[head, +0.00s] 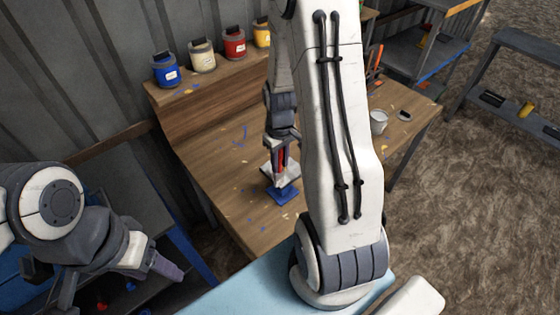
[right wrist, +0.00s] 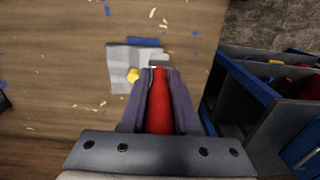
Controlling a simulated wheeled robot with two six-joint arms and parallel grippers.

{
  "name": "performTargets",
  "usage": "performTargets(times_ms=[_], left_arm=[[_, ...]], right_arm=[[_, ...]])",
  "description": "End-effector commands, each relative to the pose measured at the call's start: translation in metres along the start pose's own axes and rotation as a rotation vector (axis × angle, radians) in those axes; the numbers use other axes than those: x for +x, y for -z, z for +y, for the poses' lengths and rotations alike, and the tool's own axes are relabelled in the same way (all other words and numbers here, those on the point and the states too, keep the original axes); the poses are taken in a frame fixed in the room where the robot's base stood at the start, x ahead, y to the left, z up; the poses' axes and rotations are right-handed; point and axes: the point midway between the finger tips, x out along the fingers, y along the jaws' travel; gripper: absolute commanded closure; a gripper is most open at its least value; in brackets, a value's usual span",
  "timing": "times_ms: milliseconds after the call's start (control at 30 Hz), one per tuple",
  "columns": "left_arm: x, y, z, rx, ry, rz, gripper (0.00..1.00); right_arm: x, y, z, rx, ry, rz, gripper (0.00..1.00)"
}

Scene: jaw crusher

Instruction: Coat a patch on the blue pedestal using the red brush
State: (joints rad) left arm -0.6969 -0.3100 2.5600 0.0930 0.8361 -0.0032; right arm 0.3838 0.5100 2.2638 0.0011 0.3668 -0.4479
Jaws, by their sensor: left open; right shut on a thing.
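The blue pedestal (head: 284,197) stands on the wooden workbench, with a pale grey plate (head: 270,170) showing above its blue base. In the right wrist view, the grey plate (right wrist: 120,85) lies ahead of the fingers, with a strip of blue (right wrist: 143,42) at its far edge. My right gripper (head: 281,158) is shut on the red brush (right wrist: 160,105), right above the pedestal. The brush tip is close to the plate; I cannot tell whether it touches. A small yellow spot (right wrist: 133,75) shows beside the tip. My left gripper (head: 168,268) is open and empty, away from the bench at lower left.
Blue (head: 166,69), cream (head: 202,56), red (head: 235,43) and yellow (head: 262,33) paint pots stand on the raised back shelf. A white cup (head: 379,122) stands at the bench's right. My right arm hides the middle. Paint flecks dot the bench.

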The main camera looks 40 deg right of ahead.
Motion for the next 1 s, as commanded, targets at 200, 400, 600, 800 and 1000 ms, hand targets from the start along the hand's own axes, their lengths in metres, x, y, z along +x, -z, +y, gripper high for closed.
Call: performTargets(times_ms=[200, 400, 600, 800, 1000], left_arm=[[-0.002, 0.0, 0.0, 0.0, 0.0, 0.0, 0.37], [-0.005, 0.0, 0.0, 0.0, 0.0, 0.0, 0.37], [-0.007, 0.0, 0.001, 0.0, 0.0, 0.0, 0.37], [-0.008, 0.0, 0.001, 0.0, 0.0, 0.0, 0.37], [-0.01, 0.001, 0.001, 0.0, 0.0, 0.0, 0.37]], right_arm=[[-0.001, 0.0, 0.007, 0.002, 0.0, 0.0, 1.0], [-0.002, 0.0, 0.023, 0.003, 0.0, -0.001, 1.0], [-0.002, 0.0, 0.033, 0.001, 0.0, 0.0, 1.0], [-0.002, 0.0, 0.04, 0.001, 0.0, 0.0, 1.0], [-0.002, 0.001, 0.056, 0.002, 0.0, 0.0, 1.0]])
